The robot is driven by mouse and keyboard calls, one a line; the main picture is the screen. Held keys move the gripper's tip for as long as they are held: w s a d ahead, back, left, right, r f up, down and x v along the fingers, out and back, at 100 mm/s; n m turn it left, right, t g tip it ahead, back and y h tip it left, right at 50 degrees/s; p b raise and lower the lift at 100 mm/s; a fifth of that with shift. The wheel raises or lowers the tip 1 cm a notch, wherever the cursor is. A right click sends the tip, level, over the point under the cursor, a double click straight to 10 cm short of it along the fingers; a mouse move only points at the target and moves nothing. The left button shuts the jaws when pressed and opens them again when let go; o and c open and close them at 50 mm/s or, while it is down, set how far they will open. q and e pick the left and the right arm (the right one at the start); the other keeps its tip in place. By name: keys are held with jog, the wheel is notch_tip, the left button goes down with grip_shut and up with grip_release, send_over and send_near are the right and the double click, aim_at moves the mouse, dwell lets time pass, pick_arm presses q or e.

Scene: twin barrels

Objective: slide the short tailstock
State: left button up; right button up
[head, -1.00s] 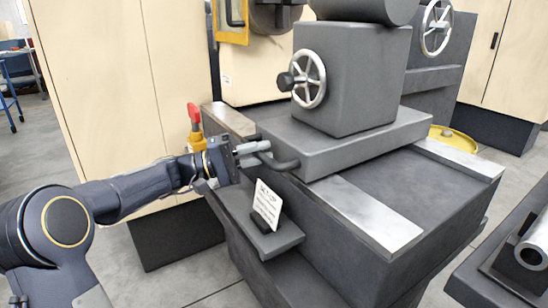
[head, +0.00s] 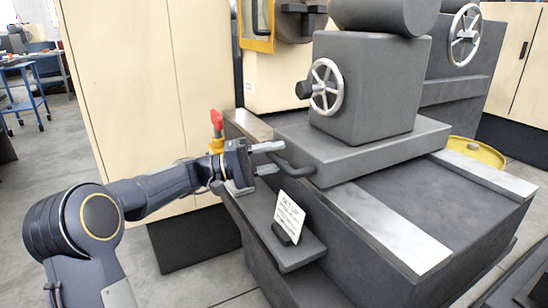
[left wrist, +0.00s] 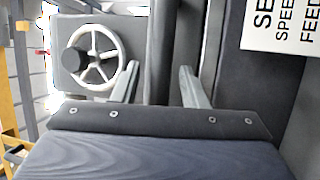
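The nearer tailstock has a grey block body (head: 372,95) with a silver handwheel (head: 326,87) and a dark barrel on top. Its flat base (head: 375,158) sits on the bed, with a bent bar handle (head: 300,170) at its left end. My left gripper (head: 277,158) is open at the left end of this handle. In the left wrist view the two fingers (left wrist: 160,88) stand apart, with a dark upright surface between them. I cannot tell whether the handle lies between the fingers. I cannot tell which tailstock is the short one. My right gripper is not in view.
A second machine part with a handwheel (head: 463,36) stands behind. A white sign (head: 288,215) stands on a shelf (head: 300,252) just below my gripper. Pale metal ways (head: 390,228) run along the bed. A red-topped knob (head: 217,122) is behind my wrist. A yellow round tray (head: 476,152) lies right.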

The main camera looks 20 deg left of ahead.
pick_arm(q)
jog(key=p+v, duration=0.1)
jog(key=v, duration=0.6)
jog(key=shift+s+a+p, duration=0.25)
jog(key=shift+a+p, duration=0.05)
jog(key=shift+a, duration=0.05)
jog(key=shift+f, duration=0.15)
